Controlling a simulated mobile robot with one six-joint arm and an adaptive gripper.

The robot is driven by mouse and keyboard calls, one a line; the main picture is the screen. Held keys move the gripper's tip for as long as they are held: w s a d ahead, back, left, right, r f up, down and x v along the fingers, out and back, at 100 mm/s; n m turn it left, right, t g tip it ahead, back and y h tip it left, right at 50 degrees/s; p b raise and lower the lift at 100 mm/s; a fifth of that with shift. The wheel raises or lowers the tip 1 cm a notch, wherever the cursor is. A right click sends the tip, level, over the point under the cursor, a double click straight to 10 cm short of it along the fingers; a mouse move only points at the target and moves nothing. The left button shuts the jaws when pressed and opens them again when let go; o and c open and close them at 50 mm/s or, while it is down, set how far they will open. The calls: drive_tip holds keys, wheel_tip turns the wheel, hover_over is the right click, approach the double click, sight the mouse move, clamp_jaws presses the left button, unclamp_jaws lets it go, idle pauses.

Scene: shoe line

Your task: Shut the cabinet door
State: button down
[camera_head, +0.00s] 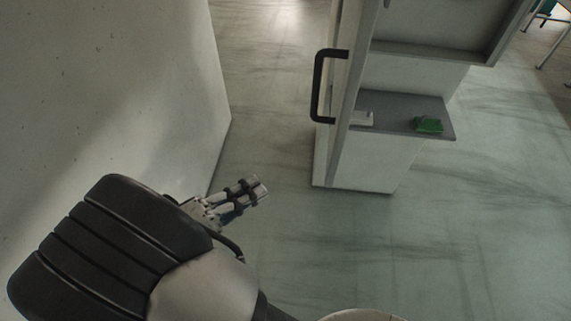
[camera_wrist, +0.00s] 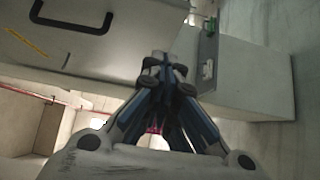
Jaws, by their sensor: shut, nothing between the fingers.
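The cabinet (camera_head: 365,165) stands right of centre in the head view. Its door (camera_head: 340,75), with a black bar handle (camera_head: 318,88), is seen at a steep angle. The door is open: the grey shelf (camera_head: 395,118) inside shows. My gripper (camera_head: 258,188) is shut and empty, left of the cabinet and apart from the handle in the head view. In the wrist view, the closed fingers (camera_wrist: 164,62) overlap a pale panel (camera_wrist: 125,50) carrying the handle (camera_wrist: 72,24). I cannot tell whether they touch it.
A green item (camera_head: 429,125) and a small white item (camera_head: 362,118) lie on the shelf. A pale wall (camera_head: 110,90) stands close on the left. Clear floor (camera_head: 270,110) lies between wall and cabinet, and more is free at the lower right.

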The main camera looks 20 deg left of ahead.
drive_tip(key=s+d+p+x, duration=0.1)
drive_tip(key=d+x, duration=0.1)
drive_tip(key=x, duration=1)
drive_tip(key=shift+s+d, duration=0.2)
drive_tip(key=shift+s, duration=0.1)
